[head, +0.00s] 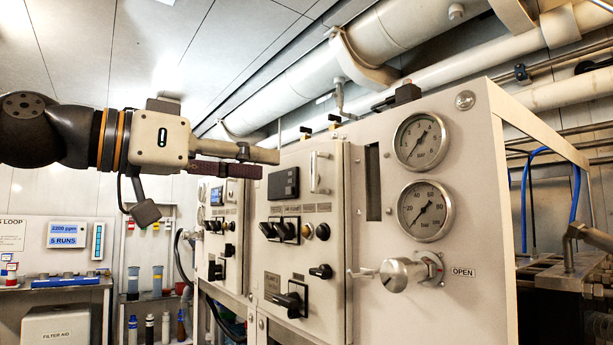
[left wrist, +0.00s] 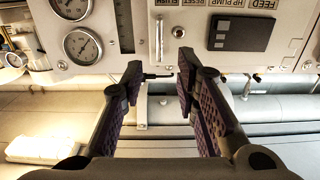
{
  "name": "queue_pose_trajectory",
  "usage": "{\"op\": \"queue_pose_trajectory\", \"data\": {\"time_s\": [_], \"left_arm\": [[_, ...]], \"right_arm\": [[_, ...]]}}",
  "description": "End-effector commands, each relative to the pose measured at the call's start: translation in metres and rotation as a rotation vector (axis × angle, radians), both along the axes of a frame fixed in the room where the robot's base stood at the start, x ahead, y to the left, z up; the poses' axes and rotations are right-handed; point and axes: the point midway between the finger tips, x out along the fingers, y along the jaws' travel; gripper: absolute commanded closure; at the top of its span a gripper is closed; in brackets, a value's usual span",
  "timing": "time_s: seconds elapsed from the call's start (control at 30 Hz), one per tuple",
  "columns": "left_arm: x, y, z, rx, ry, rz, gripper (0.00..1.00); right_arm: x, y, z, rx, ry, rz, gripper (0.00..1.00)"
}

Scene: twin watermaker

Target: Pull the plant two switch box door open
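A cream switch box door (head: 318,262) with a display, rotary switches and a vertical metal handle (head: 319,172) is on the nearer cabinet. It looks shut and flush. I cannot read a plant number on it. The handle also shows in the left wrist view (left wrist: 159,38), in line with the gap between my fingertips but beyond them. My left gripper (head: 270,164) reaches in from the left, level with the upper door, apart from the handle. In the wrist view its purple-padded fingers (left wrist: 160,72) are open and empty. My right gripper is not in view.
Two pressure gauges (head: 421,140) and a round valve knob (head: 402,274) with a lever are on the cabinet face right of the door. A second switch panel (head: 214,235) stands farther back. Pipes (head: 385,35) run overhead. A shelf with bottles (head: 158,282) is at left.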

Motion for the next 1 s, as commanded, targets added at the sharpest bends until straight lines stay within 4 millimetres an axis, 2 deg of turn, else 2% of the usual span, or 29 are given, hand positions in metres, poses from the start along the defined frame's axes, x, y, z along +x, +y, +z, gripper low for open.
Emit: {"op": "queue_pose_trajectory", "data": {"time_s": [0.03, 0.2, 0.33, 0.67, 0.7, 0.8, 0.83, 1.0], "left_arm": [[0.008, -0.012, -0.002, 0.003, 0.004, -0.002, 0.72], [0.032, -0.046, -0.001, 0.001, 0.003, -0.002, 0.72], [0.044, -0.062, 0.0, 0.0, 0.002, -0.001, 0.72], [0.049, -0.069, -0.001, -0.002, 0.002, 0.0, 0.72], [0.049, -0.069, -0.001, -0.001, 0.003, 0.0, 0.74], [0.049, -0.069, -0.001, -0.001, 0.003, 0.0, 0.97], [0.049, -0.069, -0.001, -0.001, 0.003, 0.0, 1.0], [0.049, -0.069, -0.001, -0.001, 0.003, -0.001, 1.0]], "right_arm": [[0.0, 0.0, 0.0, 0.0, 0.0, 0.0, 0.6], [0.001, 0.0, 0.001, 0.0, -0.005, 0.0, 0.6], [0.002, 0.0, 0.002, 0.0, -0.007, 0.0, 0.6], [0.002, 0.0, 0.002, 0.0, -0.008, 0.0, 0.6], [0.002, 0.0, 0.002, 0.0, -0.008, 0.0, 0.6], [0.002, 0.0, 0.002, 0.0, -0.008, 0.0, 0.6], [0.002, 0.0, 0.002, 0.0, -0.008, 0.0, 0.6], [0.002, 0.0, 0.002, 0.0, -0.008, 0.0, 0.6]]}}
